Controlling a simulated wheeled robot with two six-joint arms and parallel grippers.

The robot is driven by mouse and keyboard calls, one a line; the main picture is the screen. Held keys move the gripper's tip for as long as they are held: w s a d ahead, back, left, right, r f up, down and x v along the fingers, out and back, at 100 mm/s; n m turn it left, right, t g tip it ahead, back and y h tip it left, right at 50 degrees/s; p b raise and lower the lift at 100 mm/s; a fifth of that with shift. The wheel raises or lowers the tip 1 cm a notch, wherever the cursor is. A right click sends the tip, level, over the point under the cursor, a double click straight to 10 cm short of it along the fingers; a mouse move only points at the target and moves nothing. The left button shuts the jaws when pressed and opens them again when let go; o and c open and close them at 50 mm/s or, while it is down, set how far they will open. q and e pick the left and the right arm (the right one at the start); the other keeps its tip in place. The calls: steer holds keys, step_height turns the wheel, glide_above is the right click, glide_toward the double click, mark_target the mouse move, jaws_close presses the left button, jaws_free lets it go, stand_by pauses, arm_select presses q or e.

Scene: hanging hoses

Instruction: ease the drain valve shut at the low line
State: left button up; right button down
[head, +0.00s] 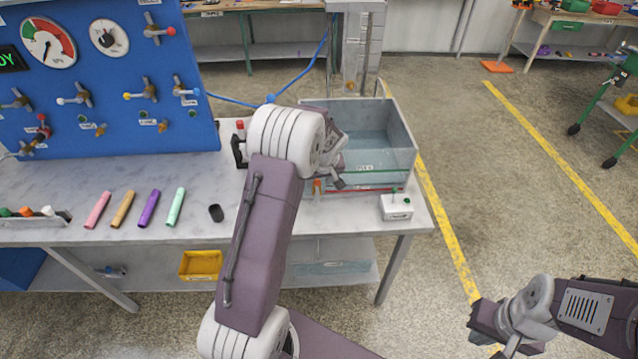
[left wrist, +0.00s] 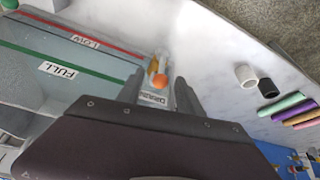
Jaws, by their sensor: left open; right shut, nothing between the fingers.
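The clear tank (head: 398,150) stands at the right end of the bench. In the left wrist view its wall carries a red line labelled LOW (left wrist: 85,42) and a green line labelled FULL (left wrist: 62,69). The drain valve (left wrist: 158,80) has an orange knob and sits by a DRAIN label (left wrist: 153,99); a bit of its orange shows in the head view (head: 317,186). My left gripper (left wrist: 158,84) is open, its fingers on either side of the valve; contact is not clear. My right gripper (head: 478,318) is shut and empty, off the bench at lower right.
A white box with a green-topped switch (head: 397,207) stands at the bench's right corner. A black cap (head: 216,213) and several coloured markers (head: 149,207) lie left of my left arm. A blue gauge panel (head: 110,85) stands behind. Floor right of the bench is open.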

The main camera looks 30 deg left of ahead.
mark_target(318, 182)
arm_select(q)
steer(key=x, duration=0.3)
steer(key=shift+w+a+f, duration=0.1)
steer(key=shift+w+f, duration=0.05)
steer(key=shift+w, duration=0.05)
steer(key=shift+s+a+f, duration=0.15)
steer(key=shift+a+f, duration=0.05)
steer(key=shift+f, duration=0.2)
jaws_close()
stand_by(0.9)
